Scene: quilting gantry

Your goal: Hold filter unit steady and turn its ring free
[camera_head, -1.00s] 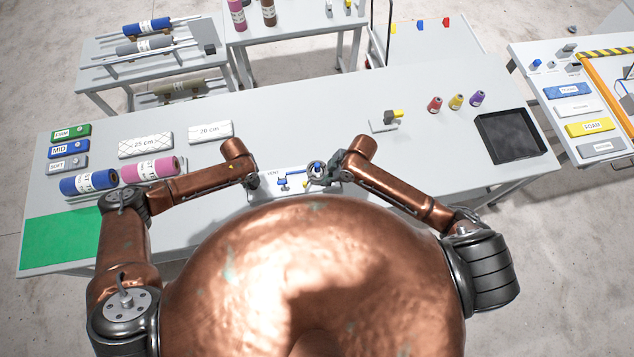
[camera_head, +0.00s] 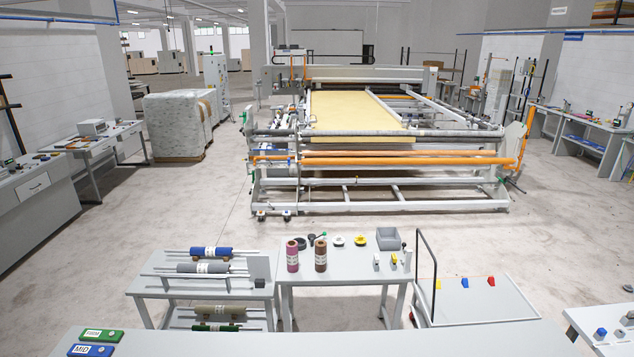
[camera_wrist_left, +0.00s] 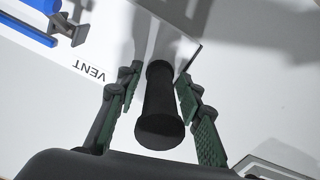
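In the left wrist view my left gripper (camera_wrist_left: 160,84) has its two green-padded fingers apart, one on each side of a black cylindrical handle (camera_wrist_left: 160,110). Narrow gaps show between the handle and the fingers. A white plate marked VENT (camera_wrist_left: 60,64) lies beyond the fingers, with a blue part (camera_wrist_left: 25,30) and a grey piece (camera_wrist_left: 73,25) at upper left. I cannot make out the filter unit's ring in this view. The head view now looks across the hall, so neither gripper nor the filter unit shows there. My right gripper is in no current view.
The worktable's far edge (camera_head: 400,338) crosses the bottom of the head view, with a green block (camera_head: 102,335) and a blue MID block (camera_head: 90,350) at left. Beyond stand a roll rack (camera_head: 150,287), a side table (camera_head: 345,270), a cart (camera_head: 470,305) and the quilting gantry (camera_head: 380,190).

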